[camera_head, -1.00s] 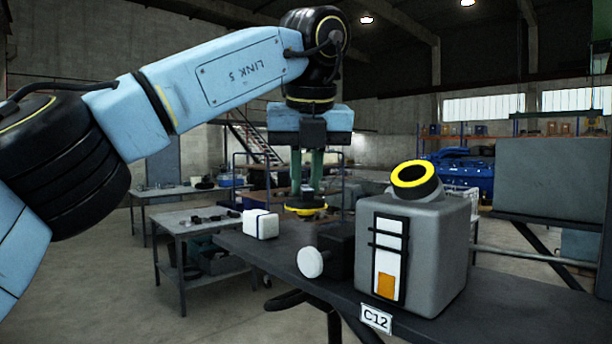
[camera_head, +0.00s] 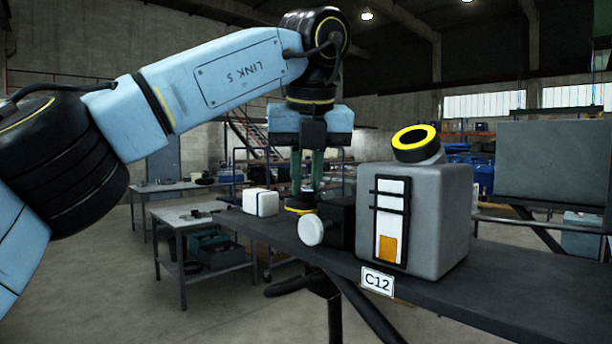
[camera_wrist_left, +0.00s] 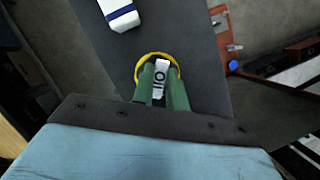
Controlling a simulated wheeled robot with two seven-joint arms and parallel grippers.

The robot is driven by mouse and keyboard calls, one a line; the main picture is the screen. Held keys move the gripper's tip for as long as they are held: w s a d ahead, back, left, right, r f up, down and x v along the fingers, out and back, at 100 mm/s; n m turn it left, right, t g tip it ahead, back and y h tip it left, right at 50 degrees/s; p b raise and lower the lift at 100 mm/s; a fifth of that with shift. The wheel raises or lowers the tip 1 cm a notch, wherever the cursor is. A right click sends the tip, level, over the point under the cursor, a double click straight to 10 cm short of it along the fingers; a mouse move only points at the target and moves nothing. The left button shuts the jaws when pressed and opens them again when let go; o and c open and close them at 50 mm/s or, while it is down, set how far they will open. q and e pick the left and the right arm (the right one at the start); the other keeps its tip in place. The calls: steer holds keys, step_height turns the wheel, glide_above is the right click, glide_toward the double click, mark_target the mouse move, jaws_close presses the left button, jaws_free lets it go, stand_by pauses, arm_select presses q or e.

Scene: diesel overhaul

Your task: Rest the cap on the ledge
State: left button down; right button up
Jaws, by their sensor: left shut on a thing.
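My left gripper (camera_head: 306,186) points straight down with its green fingers shut on the cap (camera_head: 294,208). The cap has a yellow rim, and its right part is hidden behind a black box in the head view. In the left wrist view, the cap's yellow rim (camera_wrist_left: 143,60) shows around the fingertips, with a pale marked grip between them. The cap is over the dark ledge (camera_head: 345,262), low and close to its surface; I cannot tell whether it touches. The grey tank (camera_head: 440,220) stands on the ledge with its yellow-ringed neck (camera_head: 415,140) uncovered. My right gripper is not in view.
A white block with a blue stripe (camera_head: 261,202) lies on the ledge, left of the cap. The black box (camera_head: 338,222) with a white round knob (camera_head: 310,230) stands between cap and tank. A C12 label (camera_head: 377,281) hangs on the front edge. A grey worktable (camera_head: 190,215) stands behind.

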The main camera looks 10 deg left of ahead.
arm_select(q)
steer(key=shift+f+b, duration=0.4)
steer(key=shift+f, duration=0.2)
steer(key=c, duration=1.3)
jaws_free()
steer(key=shift+r, duration=0.1)
steer(key=p+v, duration=0.4)
steer(key=v, duration=0.9)
steer(key=shift+s+a+r, duration=0.1)
steer(key=shift+r, duration=0.05)
